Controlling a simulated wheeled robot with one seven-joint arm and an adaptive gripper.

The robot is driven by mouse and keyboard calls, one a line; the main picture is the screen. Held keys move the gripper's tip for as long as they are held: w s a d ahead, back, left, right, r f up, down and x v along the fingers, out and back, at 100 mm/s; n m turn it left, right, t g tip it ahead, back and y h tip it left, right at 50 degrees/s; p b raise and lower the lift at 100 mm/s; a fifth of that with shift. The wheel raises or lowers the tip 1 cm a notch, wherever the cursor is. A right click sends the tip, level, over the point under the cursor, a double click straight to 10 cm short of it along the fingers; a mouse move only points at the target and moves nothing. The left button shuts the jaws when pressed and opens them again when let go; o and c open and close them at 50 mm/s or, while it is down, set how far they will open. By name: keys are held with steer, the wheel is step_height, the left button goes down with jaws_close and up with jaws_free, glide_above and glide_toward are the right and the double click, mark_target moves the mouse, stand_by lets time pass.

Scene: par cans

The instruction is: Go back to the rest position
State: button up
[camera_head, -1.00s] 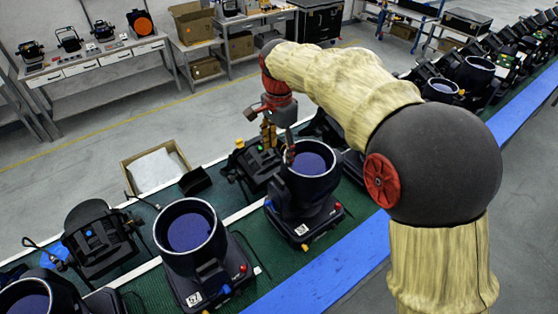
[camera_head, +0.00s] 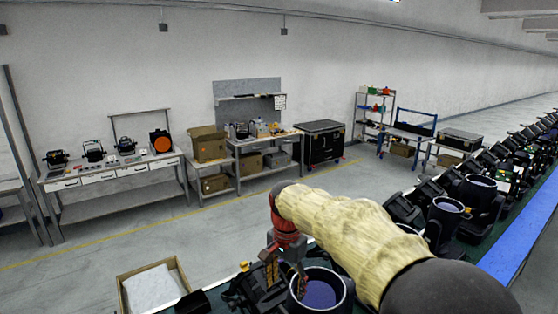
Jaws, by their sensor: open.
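My gripper (camera_head: 285,275) is low in the head view, at the end of my sleeved arm. Its fingers point down and stand apart, with nothing seen between them. It is beside the near left rim of a par can (camera_head: 338,296) with a dark blue lens. I cannot tell whether a finger touches the rim. The lower part of this can is cut off by the frame's bottom edge.
A row of par cans (camera_head: 446,216) runs to the right along the green line with a blue edge strip (camera_head: 512,247). An open cardboard box (camera_head: 180,262) stands left of my gripper. Workbenches (camera_head: 118,168) line the far wall. The floor (camera_head: 130,228) between is clear.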

steer(key=s+d+f+n+t+b, duration=0.1)
steer(key=s+d+f+n+b, duration=0.1)
steer(key=s+d+f+b, duration=0.3)
steer(key=s+d+f+n+t+b, duration=0.2)
steer(key=s+d+f+b, duration=0.4)
steer(key=s+b, duration=0.5)
steer(key=s+d+f+n+t+b, duration=0.2)
steer(key=s+d+f+b, duration=0.4)
steer(key=s, duration=0.7)
step_height(320, 180, down, 3)
steer(key=n+b, duration=0.1)
steer(key=b, duration=0.2)
steer(key=shift+r, duration=0.15)
